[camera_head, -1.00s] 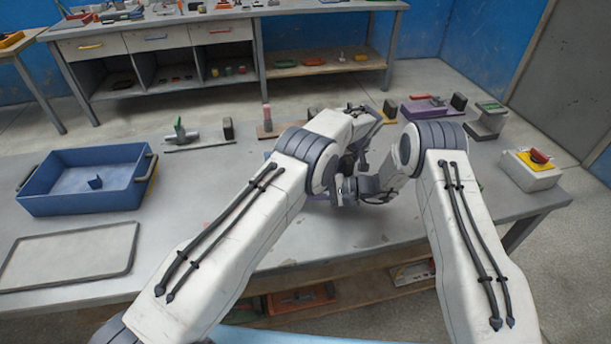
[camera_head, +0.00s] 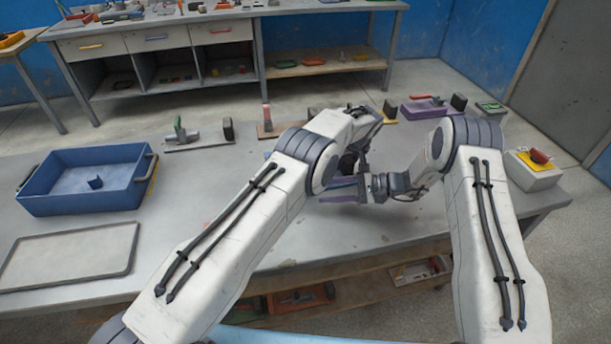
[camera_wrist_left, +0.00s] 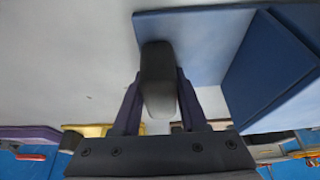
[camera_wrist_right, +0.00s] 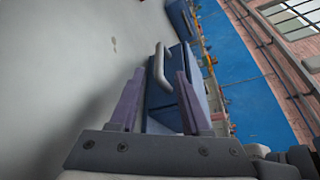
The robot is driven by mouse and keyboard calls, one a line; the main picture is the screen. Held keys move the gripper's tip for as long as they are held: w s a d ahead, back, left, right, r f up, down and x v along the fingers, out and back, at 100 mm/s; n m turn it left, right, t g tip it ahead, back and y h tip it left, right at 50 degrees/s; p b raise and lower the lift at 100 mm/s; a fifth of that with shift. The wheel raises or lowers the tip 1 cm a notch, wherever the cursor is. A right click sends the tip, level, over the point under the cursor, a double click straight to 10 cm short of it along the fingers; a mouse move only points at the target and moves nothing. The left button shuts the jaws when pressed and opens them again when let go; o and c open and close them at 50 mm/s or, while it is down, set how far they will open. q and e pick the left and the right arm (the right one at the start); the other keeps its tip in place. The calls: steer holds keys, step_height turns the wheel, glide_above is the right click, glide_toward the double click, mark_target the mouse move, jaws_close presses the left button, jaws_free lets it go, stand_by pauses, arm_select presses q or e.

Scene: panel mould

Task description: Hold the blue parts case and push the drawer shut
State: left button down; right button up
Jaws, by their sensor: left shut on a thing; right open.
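The blue parts case shows in the left wrist view (camera_wrist_left: 275,75) at the upper right and in the right wrist view (camera_wrist_right: 165,105) beyond the fingers. In the head view my arms hide most of it. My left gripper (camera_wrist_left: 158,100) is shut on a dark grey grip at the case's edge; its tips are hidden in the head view. My right gripper (camera_head: 338,190) is open, its purple fingers pointing left towards the case. A pale grey arched handle (camera_wrist_right: 158,66) stands on the blue face ahead of it, apart from the fingers. How far the drawer is out is unclear.
A blue tray (camera_head: 95,205) and a flat grey panel (camera_head: 70,258) lie at the left of the table. Small tools and blocks line the back edge. A box with a red button (camera_head: 540,157) stands at the right. The front middle is clear.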

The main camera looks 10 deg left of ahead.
stand_by(0.4)
arm_select(q)
steer(key=shift+c, duration=1.8)
jaws_free()
